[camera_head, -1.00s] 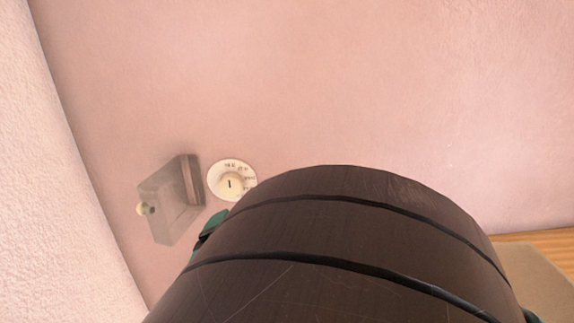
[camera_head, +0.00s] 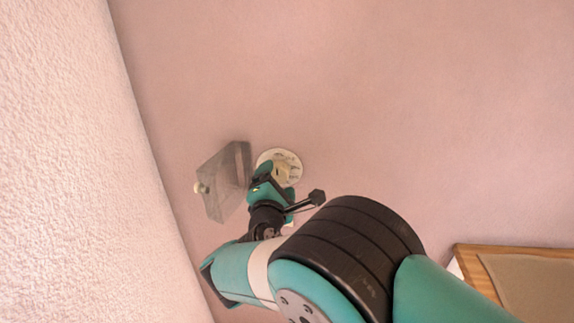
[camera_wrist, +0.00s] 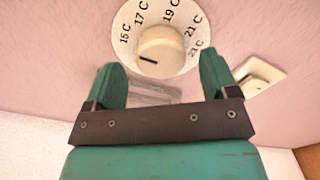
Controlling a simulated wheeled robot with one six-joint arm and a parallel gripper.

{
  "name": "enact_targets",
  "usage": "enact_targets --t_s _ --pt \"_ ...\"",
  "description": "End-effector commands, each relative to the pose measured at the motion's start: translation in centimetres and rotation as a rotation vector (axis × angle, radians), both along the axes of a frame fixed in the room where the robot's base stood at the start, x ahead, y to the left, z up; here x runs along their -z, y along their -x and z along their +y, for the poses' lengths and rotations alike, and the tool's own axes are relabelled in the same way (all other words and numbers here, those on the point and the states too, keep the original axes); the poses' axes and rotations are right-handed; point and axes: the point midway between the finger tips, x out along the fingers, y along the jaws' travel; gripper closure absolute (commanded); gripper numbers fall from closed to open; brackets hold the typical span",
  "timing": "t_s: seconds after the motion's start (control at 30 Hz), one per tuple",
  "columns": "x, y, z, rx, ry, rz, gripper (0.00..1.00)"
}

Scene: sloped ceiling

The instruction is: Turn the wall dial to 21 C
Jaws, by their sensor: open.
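The wall dial (camera_head: 292,160) is a round white plate on the pink wall with a cream knob (camera_wrist: 165,50) at its centre. In the wrist view its printed marks run from 15 C at left over the top to 21 C and a further mark at right. The knob's dark pointer line sits on its left side, pointing left, just below the 15 C mark. My gripper (camera_wrist: 161,64) is open and empty, its two green fingers apart at the dial's near edge, one to each side of the knob. In the head view my gripper (camera_head: 270,178) partly covers the dial.
A clear box-like cover (camera_head: 228,180) with a small pale knob stands out from the wall just left of the dial. A white switch plate (camera_wrist: 257,78) is at right in the wrist view. A textured wall (camera_head: 60,150) closes the left; a wood-framed board (camera_head: 530,280) is lower right.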

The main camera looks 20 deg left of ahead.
Motion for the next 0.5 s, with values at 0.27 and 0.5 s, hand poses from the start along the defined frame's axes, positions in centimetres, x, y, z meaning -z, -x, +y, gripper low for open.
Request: enact_targets --t_s 0.27,0.5 --pt "0.0 -2.4 0.6 0.000 0.000 0.001 0.20" --pt "0.1 -2.5 0.6 0.000 0.000 0.001 0.20"
